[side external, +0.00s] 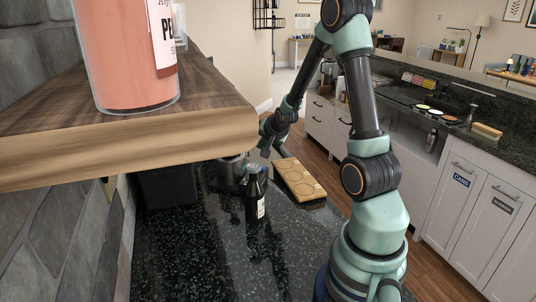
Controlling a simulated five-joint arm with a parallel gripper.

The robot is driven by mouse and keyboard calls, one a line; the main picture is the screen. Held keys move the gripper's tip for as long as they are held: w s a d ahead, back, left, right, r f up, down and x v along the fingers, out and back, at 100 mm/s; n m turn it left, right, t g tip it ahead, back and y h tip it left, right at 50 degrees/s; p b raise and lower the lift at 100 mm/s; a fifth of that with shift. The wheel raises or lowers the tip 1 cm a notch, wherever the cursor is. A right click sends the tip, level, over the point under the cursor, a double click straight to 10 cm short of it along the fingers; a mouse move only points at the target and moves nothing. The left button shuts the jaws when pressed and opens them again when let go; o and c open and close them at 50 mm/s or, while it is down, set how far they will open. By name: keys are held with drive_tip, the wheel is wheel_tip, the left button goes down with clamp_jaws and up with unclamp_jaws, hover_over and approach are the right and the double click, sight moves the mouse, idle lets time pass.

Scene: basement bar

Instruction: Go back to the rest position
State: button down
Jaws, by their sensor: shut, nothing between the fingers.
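My gripper (268,148) hangs at the end of my bent arm, above the far part of the dark speckled counter (205,265). It is small and dark in this view. Its fingers appear together and nothing shows between them. It is above and beyond a dark bottle with a pale label (256,208), which stands upright on the counter, and apart from it. A wooden board with round recesses (298,180) lies to the right of the bottle, below and right of my gripper.
A dark round container (230,178) stands behind the bottle, with a black box (166,188) to its left. A wooden shelf (150,145) bearing a jar of pink liquid (115,60) juts in from the left. The front counter is clear. Cabinets line the right.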

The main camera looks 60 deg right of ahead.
drive_tip(key=a+r+n+y, duration=0.1)
drive_tip(key=a+r+n, duration=0.3)
drive_tip(key=a, duration=0.4)
drive_tip(key=s+a+r+n+y, duration=0.1)
drive_tip(key=a+r+n+y, duration=0.1)
drive_tip(key=a+r+n, duration=0.35)
drive_tip(key=a+r+n+y, duration=0.1)
drive_tip(key=a+r+n, duration=0.1)
drive_tip(key=a, duration=0.8)
drive_tip(key=s+a+r+n+g+y, duration=0.1)
drive_tip(key=s+a+r+n+y, duration=0.1)
drive_tip(key=s+a+n, duration=0.3)
drive_tip(key=s+a, duration=0.2)
drive_tip(key=a, duration=0.1)
drive_tip(key=shift+s, duration=0.3)
drive_tip(key=shift+n, duration=0.25)
